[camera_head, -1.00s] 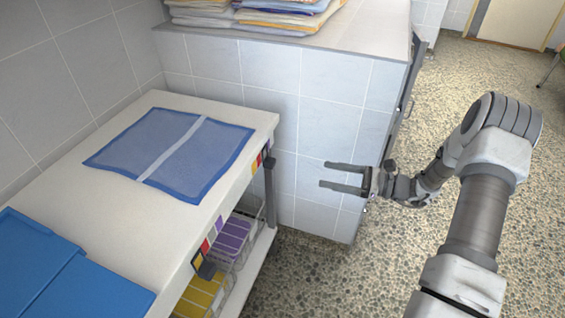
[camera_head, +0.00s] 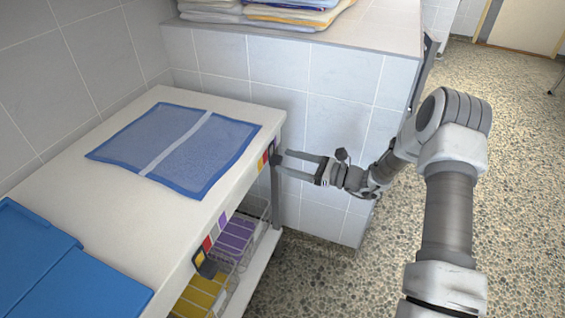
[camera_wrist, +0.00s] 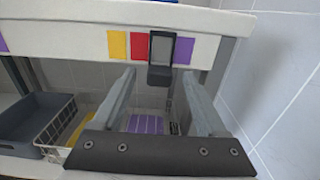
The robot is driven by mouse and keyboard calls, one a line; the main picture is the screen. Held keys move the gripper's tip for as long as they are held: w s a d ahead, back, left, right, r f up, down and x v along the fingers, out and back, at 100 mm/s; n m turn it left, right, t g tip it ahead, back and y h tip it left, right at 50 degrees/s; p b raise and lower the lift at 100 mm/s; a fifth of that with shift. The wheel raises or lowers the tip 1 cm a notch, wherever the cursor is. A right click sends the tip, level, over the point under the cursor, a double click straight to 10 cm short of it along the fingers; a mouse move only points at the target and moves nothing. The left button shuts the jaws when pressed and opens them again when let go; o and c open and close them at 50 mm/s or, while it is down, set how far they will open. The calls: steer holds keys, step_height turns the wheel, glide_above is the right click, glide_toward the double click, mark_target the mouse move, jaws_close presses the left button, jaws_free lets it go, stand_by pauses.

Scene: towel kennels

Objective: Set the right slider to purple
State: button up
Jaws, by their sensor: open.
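The right slider (camera_wrist: 159,74) is a dark frame with a tab below, on the white table's front edge in the wrist view. It frames a grey patch between a red patch (camera_wrist: 139,46) and a purple patch (camera_wrist: 182,50). A yellow patch (camera_wrist: 118,44) is left of the red. My gripper (camera_head: 283,162) is open at the table edge. In the wrist view its two fingers stand on either side of the slider's tab, with gaps visible. In the head view the fingertips partly hide the slider. The left slider (camera_head: 207,266) sits on its own colour strip nearer the camera.
A blue-edged towel (camera_head: 175,150) and a blue folded cloth (camera_head: 60,270) lie on the white table (camera_head: 150,215). Wire baskets with purple (camera_head: 235,237) and yellow towels (camera_head: 200,292) are below. A tiled block (camera_head: 340,110) stands behind; the floor at right is clear.

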mark_target(276, 161)
steer(key=shift+x, duration=1.25)
jaws_close()
stand_by(0.5)
